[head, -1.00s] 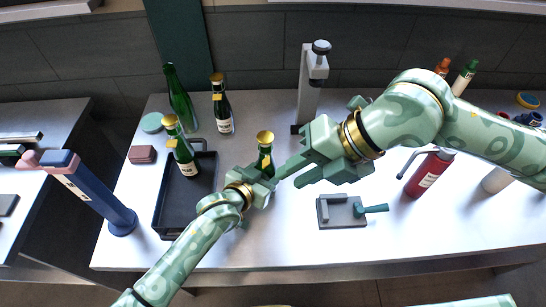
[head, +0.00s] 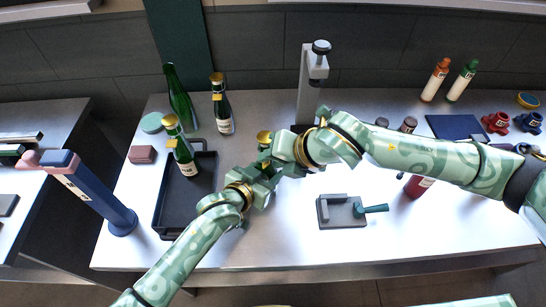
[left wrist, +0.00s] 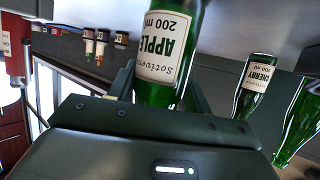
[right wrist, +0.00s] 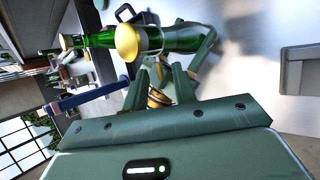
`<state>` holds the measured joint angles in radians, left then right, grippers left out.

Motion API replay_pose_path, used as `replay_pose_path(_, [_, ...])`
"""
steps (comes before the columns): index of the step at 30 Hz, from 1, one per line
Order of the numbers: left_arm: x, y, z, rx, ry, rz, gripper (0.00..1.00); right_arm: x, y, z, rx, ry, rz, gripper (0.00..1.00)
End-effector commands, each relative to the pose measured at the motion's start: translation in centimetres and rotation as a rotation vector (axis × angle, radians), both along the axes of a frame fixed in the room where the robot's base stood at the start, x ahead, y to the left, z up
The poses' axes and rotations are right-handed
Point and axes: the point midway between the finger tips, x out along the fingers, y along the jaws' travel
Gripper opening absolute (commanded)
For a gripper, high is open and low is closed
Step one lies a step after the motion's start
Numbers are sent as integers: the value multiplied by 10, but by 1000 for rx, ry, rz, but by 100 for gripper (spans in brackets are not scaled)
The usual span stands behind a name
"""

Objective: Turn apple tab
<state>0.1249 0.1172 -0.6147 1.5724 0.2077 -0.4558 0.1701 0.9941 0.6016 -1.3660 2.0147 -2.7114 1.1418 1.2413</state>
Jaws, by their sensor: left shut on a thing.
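The apple bottle (left wrist: 165,60) is green glass with a white "APPLE" label, between my left gripper's fingers in the left wrist view. In the head view its gold top (head: 264,136) shows just above my left gripper (head: 262,170), which is shut on the bottle. My right gripper (head: 280,160) is close beside the bottle from the right. In the right wrist view the gold top (right wrist: 127,42) lies just beyond my right gripper's (right wrist: 160,80) fingertips; the fingers are apart with no thing between them. A pale yellow patch, perhaps the tab, shows beside the top.
A dark tray (head: 180,205) with a gold-topped bottle (head: 183,150) stands to the left. Another gold-topped bottle (head: 222,108) and a green bottle (head: 180,98) stand behind. A grey lever fixture (head: 342,212) is at front right; a grey press (head: 311,85) stands at the back.

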Motion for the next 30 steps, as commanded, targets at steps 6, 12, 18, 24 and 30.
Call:
replay_pose_path(6, [0, 0, -1, 1, 1, 0, 13, 2, 3, -4, 0, -1, 1, 27])
replay_pose_path(12, [0, 0, -1, 1, 1, 0, 13, 2, 3, -4, 0, -1, 1, 8])
replay_pose_path(18, [0, 0, -1, 1, 1, 0, 13, 2, 3, -4, 0, 0, 0, 0])
replay_pose_path(24, [0, 0, -1, 1, 1, 0, 13, 2, 4, -4, -21, -1, 1, 0])
replay_pose_path(30, [0, 0, -1, 1, 1, 0, 13, 3, 6, -2, -105, -2, 1, 0])
